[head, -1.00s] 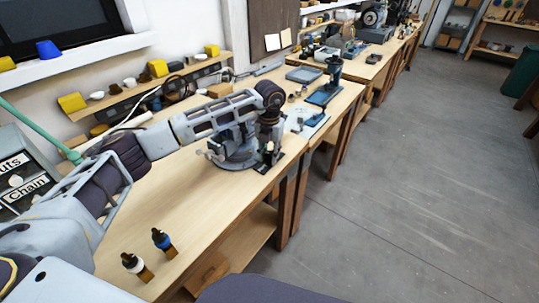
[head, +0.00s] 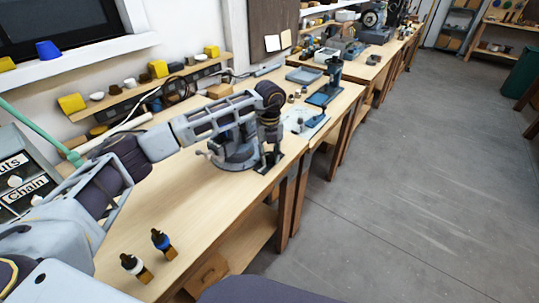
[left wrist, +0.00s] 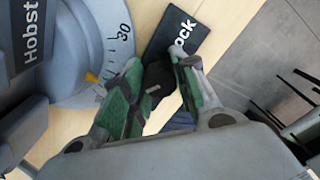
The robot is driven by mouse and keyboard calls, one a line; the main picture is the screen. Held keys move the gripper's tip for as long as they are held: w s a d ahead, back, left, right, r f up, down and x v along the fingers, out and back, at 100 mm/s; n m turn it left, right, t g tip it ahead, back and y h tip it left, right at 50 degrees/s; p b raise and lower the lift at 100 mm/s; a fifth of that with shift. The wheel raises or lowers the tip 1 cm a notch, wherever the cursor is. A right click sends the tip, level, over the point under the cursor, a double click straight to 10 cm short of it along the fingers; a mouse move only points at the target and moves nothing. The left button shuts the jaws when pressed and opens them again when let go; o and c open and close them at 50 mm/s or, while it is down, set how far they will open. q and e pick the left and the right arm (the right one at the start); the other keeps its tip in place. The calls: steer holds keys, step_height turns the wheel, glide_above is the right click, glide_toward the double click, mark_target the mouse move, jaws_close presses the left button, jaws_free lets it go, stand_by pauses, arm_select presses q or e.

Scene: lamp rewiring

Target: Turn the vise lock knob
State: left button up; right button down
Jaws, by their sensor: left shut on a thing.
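The grey vise (head: 232,157) stands on the workbench with a round base. In the left wrist view its base (left wrist: 88,45) shows a degree scale, the number 30 and a yellow pointer. A black plate (left wrist: 181,34) with the letters "ock" lies beside the base. My left gripper (left wrist: 158,84) has its green-padded fingers on either side of a small black lock knob (left wrist: 157,76) and is shut on it. In the head view my left gripper (head: 270,154) points down at the vise's right side; the knob is hidden there. My right gripper is not in view.
The workbench (head: 190,200) is clear in front of the vise, apart from two small bottles (head: 163,242) near the front edge. A blue tool stand (head: 327,92) and a grey tray (head: 303,75) stand behind. A shelf with cups runs along the wall.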

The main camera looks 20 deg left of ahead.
mark_target(270, 154)
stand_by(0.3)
arm_select(q)
steer(key=o, duration=1)
steer(key=shift+r, duration=6)
